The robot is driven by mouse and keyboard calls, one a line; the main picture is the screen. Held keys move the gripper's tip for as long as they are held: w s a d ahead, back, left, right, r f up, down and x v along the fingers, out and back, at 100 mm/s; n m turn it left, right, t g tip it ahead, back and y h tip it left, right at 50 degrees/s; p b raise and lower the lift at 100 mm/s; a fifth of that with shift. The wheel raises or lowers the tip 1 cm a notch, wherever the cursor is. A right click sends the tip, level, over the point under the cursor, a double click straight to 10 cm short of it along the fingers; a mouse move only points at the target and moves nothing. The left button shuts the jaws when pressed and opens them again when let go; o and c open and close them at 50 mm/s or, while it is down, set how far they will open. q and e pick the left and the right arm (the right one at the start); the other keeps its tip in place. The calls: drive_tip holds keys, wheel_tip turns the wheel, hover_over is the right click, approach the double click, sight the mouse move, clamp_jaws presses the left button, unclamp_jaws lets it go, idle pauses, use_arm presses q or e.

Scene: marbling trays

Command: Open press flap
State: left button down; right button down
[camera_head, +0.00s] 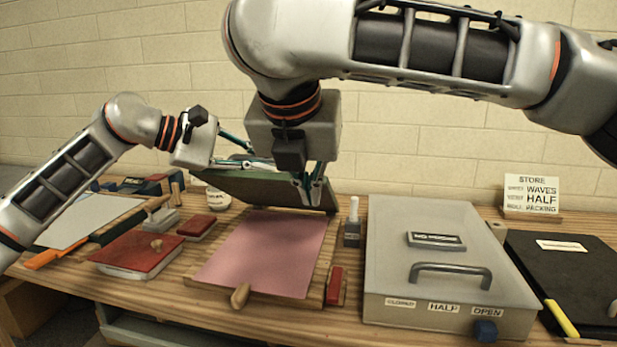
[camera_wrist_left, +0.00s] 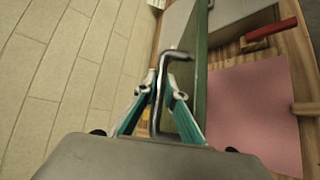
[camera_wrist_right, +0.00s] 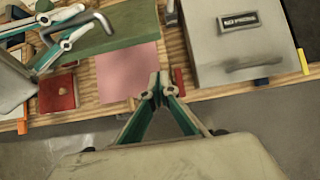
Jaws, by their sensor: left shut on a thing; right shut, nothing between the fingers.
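The press flap (camera_head: 258,190) is a dark green board at the back of the press. It stands raised and tilted above the pink sheet (camera_head: 268,250) on the wooden press bed (camera_head: 332,268). My left gripper (camera_wrist_left: 160,92) is shut on the flap's bent metal handle (camera_wrist_left: 158,75); the handle also shows in the right wrist view (camera_wrist_right: 88,22). In the left wrist view the flap (camera_wrist_left: 201,65) appears edge-on. My right gripper (camera_head: 313,190) is shut and empty, in front of the flap's right part in the head view; whether it touches the flap is unclear.
A grey lidded box (camera_head: 450,245) with a handle stands right of the press. A black case (camera_head: 575,270) lies farther right.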

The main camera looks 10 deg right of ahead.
drive_tip(key=w, duration=0.1)
drive_tip(key=w+d, duration=0.1)
drive_tip(key=w, duration=0.1)
drive_tip(key=w+f, duration=0.1)
drive_tip(key=w, duration=0.1)
drive_tip(key=shift+d, duration=0.3)
